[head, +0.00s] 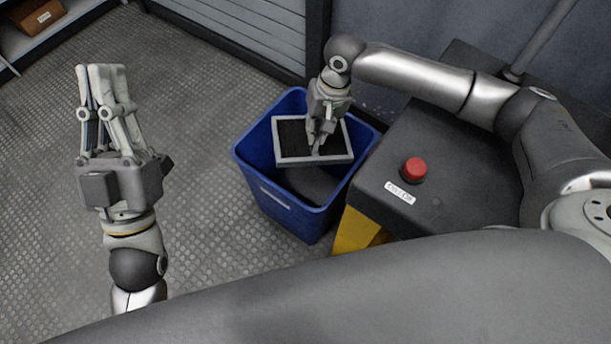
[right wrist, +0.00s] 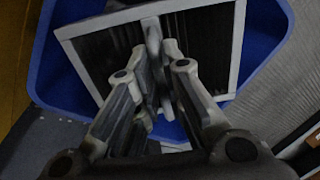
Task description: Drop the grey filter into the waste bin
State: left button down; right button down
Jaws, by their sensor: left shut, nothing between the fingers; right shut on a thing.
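The grey filter (head: 284,159) is a flat rectangular panel with a light grey frame and a dark pleated middle. My right gripper (head: 316,150) is shut on it and holds it at the mouth of the blue waste bin (head: 270,201). The filter (right wrist: 204,55) also shows in the right wrist view, with the gripper (right wrist: 158,65) on it and the blue bin rim (right wrist: 262,50) around it. Something dark, perhaps a shadow, shows inside the bin below the filter. My left gripper (head: 101,72) is shut and empty, pointing up at the left, well apart from the bin.
A dark cabinet top with a red button (head: 414,169) and a white label (head: 400,192) stands right of the bin. A yellow panel (head: 354,232) is below it. A shelf with a brown box (head: 38,15) is at the upper left. The metal floor (head: 203,120) left of the bin is clear.

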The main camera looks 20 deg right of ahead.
jog(key=c, duration=1.5)
grip_release()
jog(key=shift+o, duration=0.2)
notch_tip(320, 180, up, 12)
jog(key=d, duration=0.2)
jog(key=shift+s+d, duration=0.15)
jog(key=shift+f, duration=0.15)
